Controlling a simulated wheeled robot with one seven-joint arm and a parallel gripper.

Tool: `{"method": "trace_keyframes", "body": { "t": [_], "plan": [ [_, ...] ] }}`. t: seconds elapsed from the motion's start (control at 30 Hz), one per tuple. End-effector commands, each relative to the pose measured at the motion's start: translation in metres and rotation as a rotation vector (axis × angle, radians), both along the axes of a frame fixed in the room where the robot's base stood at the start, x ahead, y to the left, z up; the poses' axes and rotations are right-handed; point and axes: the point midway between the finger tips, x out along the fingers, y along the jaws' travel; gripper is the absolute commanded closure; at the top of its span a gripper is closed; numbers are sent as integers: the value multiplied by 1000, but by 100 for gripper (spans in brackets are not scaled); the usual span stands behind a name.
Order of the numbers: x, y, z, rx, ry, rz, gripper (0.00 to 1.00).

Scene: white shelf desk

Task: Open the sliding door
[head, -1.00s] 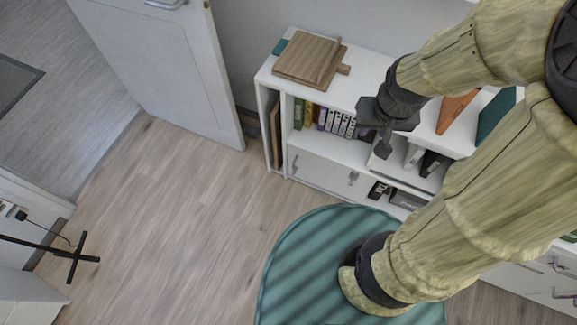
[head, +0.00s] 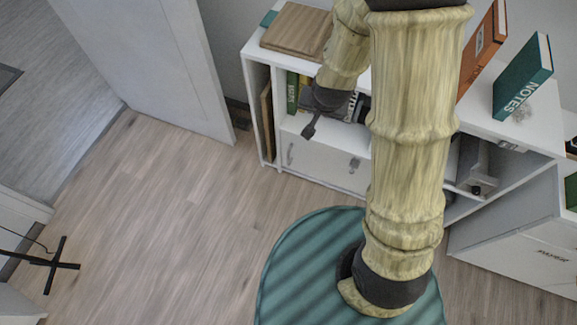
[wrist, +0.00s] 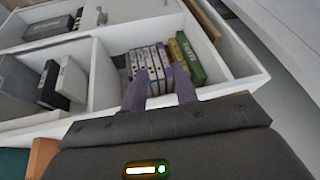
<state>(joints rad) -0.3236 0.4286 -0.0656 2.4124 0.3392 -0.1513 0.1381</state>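The sliding door (head: 318,164) is a flat white panel with two small grey handles, low in the white shelf desk (head: 254,95). It appears to cover the lower left compartment, and my arm hides what lies to its right. In the wrist view the door panel (wrist: 135,10) is at the top edge, with one handle (wrist: 101,17) showing. My gripper (head: 309,128) is in front of the shelf opening just above the door. In the wrist view its two fingers (wrist: 160,91) are apart with nothing between them. They point towards the row of cases and do not visibly touch the door.
A row of cases (wrist: 150,66) and green books (wrist: 188,60) stand in the open compartment. A wooden board (head: 295,30) and a teal notebook (head: 522,75) are on top. A white room door (head: 150,60) stands left of the shelf. The wooden floor (head: 170,220) in front is clear.

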Motion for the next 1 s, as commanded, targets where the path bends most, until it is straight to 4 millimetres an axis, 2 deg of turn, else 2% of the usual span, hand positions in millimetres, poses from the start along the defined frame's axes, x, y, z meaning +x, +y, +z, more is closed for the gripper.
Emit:
{"method": "trace_keyframes", "body": {
  "t": [0.03, 0.2, 0.43, 0.73, 1.0],
  "plan": [
    [6, 9, -40, -4, -13, -13, 71],
    [25, 33, -117, -18, -89, -76, 71],
    [40, 59, -220, -63, -213, -146, 71],
    [43, 81, -347, -150, -420, -195, 71],
    [30, 95, -449, -229, -653, -183, 71]
  ]
}}
